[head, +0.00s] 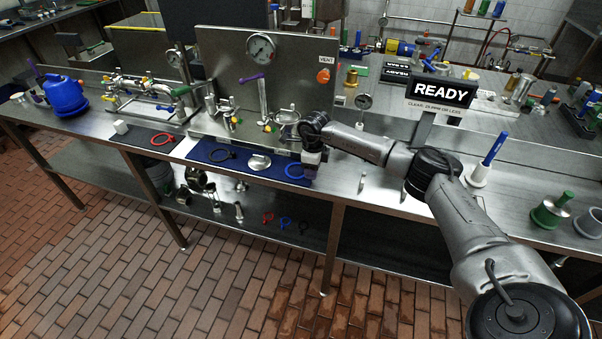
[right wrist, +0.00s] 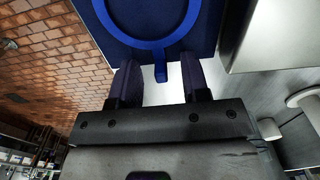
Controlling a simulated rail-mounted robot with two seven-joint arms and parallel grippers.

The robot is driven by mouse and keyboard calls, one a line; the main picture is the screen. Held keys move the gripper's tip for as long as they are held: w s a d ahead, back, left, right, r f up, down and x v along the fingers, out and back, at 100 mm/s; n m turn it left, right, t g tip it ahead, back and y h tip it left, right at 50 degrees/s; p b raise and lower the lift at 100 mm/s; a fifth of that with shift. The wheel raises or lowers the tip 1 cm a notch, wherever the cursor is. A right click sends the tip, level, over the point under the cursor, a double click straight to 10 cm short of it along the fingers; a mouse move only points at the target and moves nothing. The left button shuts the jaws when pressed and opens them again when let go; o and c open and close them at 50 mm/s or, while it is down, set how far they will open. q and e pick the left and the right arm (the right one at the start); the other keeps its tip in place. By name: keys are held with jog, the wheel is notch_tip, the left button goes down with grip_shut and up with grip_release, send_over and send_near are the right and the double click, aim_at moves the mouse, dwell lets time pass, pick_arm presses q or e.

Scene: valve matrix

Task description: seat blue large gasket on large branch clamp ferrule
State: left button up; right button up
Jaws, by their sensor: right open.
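The large blue gasket (head: 287,173) is a ring lying on the right part of a dark blue mat (head: 238,164). In the right wrist view, the gasket (right wrist: 160,44) lies just beyond my fingers, with its small tab pointing toward the gripper. My right gripper (head: 310,171) is low over the mat's right end. In the right wrist view, its fingers (right wrist: 160,78) are apart, with the tab's end near the gap between them. Steel clamp fittings (head: 287,117) are on the panel behind my wrist; I cannot tell which ferrule is the large branch one. My left gripper is not in view.
A black gasket (head: 219,155) and a metal part (head: 258,162) share the mat. A red gasket (head: 161,139) lies on a dark mat to the left. The upright steel panel (head: 215,70) with a gauge (head: 261,46) stands behind. The bench's front edge is close to the mat.

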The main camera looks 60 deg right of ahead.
grip_shut()
dwell(0.3)
jog(key=shift+r, duration=0.1)
